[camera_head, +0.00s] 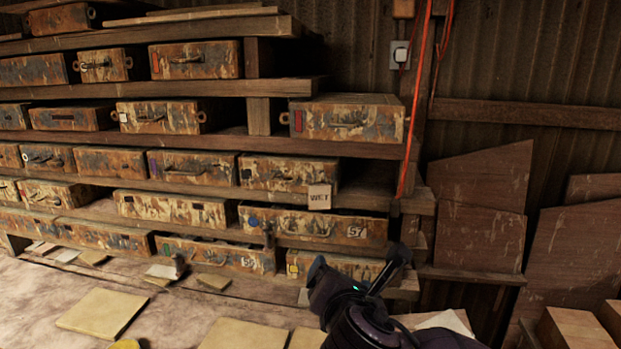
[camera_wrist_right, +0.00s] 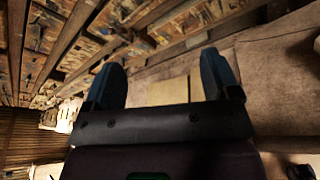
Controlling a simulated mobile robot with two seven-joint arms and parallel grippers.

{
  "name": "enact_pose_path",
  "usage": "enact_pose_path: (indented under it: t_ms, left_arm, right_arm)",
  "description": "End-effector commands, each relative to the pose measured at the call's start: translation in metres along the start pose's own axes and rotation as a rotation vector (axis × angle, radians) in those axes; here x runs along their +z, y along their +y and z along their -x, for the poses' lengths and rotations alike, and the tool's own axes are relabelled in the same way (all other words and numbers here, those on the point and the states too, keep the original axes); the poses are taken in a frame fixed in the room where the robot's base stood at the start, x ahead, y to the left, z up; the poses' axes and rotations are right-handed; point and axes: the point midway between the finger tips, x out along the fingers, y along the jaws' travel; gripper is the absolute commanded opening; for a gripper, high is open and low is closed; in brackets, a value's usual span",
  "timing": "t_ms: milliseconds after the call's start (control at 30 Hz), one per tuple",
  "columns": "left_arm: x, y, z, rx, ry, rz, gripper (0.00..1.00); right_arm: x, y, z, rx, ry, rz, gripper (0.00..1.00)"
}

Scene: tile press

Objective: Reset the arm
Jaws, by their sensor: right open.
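My right arm comes up from the bottom edge of the head view, right of centre. Its dark gripper (camera_head: 358,263) is in front of the lower right end of the shelves, with its two fingers spread apart. In the right wrist view the gripper (camera_wrist_right: 160,80) shows two blue-tipped fingers wide apart with nothing between them. My arm hides part of the lowest shelf and of the bench top. My left arm and gripper show in neither view.
Yellowish tiles (camera_head: 102,314) lie on the bench (camera_head: 30,300) below. Wooden boards (camera_head: 481,237) lean at the right. An orange cable (camera_head: 413,110) hangs beside the shelves.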

Motion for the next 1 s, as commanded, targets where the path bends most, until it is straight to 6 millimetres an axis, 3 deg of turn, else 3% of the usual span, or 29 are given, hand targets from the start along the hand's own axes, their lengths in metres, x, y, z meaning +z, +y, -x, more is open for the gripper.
enact_pose_path:
  t_ms: [300,567,767,1000]
  left_arm:
    - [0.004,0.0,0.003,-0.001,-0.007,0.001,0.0]
    - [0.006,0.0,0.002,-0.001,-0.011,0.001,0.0]
    - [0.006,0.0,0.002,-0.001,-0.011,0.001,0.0]
    - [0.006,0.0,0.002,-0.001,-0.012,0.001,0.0]
  right_arm:
    - [-0.046,-0.084,0.02,-0.232,0.162,-0.63,0.82]
    - [-0.079,-0.157,0.05,-0.483,0.177,-1.135,0.82]
    - [-0.103,-0.215,0.083,-0.697,0.107,-1.503,0.82]
    - [-0.128,-0.281,0.137,-0.953,-0.081,-1.897,0.82]
